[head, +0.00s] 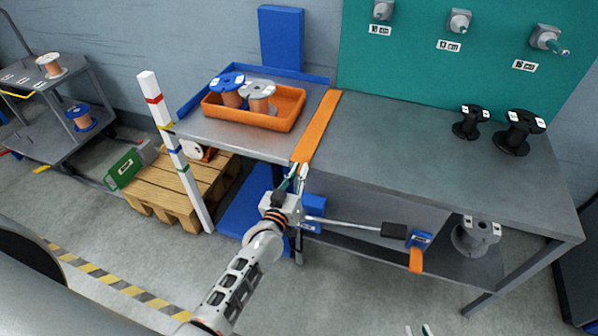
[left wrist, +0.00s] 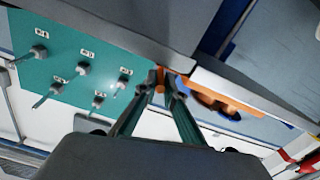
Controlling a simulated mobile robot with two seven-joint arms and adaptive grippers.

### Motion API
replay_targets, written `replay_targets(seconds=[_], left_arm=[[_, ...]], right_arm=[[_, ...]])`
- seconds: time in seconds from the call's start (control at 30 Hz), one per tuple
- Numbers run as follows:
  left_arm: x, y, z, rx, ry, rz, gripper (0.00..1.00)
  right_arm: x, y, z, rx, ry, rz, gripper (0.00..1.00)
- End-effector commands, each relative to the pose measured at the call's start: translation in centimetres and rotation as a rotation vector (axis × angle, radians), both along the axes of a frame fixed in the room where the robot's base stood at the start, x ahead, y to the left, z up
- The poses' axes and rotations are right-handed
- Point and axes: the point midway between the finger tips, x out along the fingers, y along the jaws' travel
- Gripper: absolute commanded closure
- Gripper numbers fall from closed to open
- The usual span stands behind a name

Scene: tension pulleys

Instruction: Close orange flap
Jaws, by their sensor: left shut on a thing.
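The orange flap (head: 317,128) is a long narrow strip lying across the grey worktop, between the blue-edged left section and the right section. My left gripper (head: 299,172) is at the strip's near end, at the front table edge. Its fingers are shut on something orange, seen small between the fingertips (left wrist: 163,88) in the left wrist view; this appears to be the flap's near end. The fingers hide part of that end. Only the fingertips of my right gripper (head: 417,330) show at the bottom edge of the head view, apart and empty.
An orange tray (head: 254,110) with spools stands left of the flap. Black spools (head: 520,132) stand at the right of the worktop (head: 410,140), whose middle is clear. A striped white post (head: 175,150) stands left.

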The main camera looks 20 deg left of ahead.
Motion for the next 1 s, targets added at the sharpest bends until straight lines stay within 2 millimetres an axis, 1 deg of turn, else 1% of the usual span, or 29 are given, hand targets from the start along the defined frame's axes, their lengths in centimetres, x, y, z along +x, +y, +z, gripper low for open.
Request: replay_targets(seconds=[0.03, 0.27, 0.43, 0.8, 1.0], left_arm=[[0.1, 0.0, 0.4, -0.019, -0.002, -0.001, 1.0], [0.1, 0.3, 1.4, -0.172, 0.003, 0.0, 1.0], [0.1, 0.7, 2.2, -0.328, 0.009, 0.0, 1.0], [0.2, 1.9, 3.4, -0.681, 0.02, -0.001, 1.0], [0.2, 2.8, 3.7, -0.871, 0.027, 0.0, 1.0]], right_arm=[[0.1, 0.1, 0.5, 0.002, -0.004, 0.0, 0.79], [0.1, 0.4, 2.1, 0.021, -0.008, -0.002, 0.79], [-0.2, 0.5, 3.0, 0.018, -0.001, -0.001, 0.79], [0.4, 0.4, 5.9, 0.018, -0.018, -0.002, 0.79], [0.7, 0.4, 7.1, 0.019, -0.027, -0.002, 0.79]])
